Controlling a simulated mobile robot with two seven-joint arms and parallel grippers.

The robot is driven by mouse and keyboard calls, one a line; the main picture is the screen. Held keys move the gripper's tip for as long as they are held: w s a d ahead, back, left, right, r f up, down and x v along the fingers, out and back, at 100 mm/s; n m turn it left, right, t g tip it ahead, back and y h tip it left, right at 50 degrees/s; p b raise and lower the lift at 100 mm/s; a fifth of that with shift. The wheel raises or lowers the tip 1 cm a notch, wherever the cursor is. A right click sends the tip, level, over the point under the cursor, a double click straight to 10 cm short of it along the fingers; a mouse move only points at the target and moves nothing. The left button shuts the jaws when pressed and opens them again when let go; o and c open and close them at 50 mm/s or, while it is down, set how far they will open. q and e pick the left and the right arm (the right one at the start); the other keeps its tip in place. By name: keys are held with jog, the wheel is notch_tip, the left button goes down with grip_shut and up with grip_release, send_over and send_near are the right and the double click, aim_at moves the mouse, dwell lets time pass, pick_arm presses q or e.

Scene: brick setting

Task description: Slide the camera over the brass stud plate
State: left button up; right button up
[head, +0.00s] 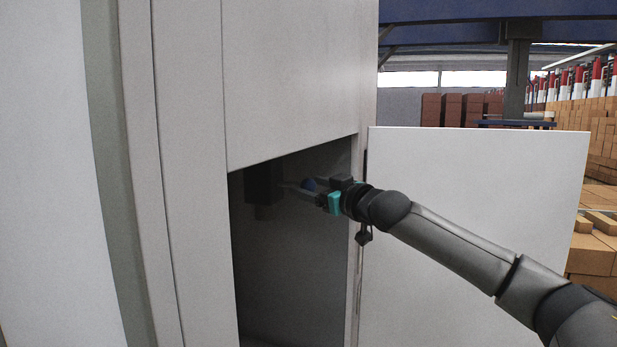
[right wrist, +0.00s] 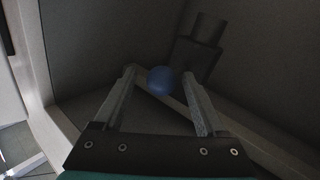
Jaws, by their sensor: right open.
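A dark, boxy thing with a smaller cylinder-like part, which looks like the camera (head: 262,185), is against the inner wall of the white cabinet's opening. It also shows beyond the fingertips in the right wrist view (right wrist: 197,58). My right gripper (head: 291,187) reaches into the opening. Its fingers are apart, and the dark thing is just past their tips. In the right wrist view a blue ball (right wrist: 160,80) appears between the fingertips (right wrist: 159,76); I cannot tell whether it touches them. I cannot make out the brass stud plate in the dark interior. My left gripper is out of view.
The white cabinet (head: 290,75) has a dark opening with an upper edge above my gripper and a right jamb beside my wrist. An open white door panel (head: 480,170) stands behind my right arm. Stacked bricks (head: 595,250) are at the far right.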

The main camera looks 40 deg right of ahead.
jog(key=shift+w+a, duration=0.1)
jog(key=shift+w, duration=0.35)
jog(key=shift+r, duration=0.15)
jog(key=c, duration=1.1)
grip_shut()
jog(key=shift+r, duration=0.1)
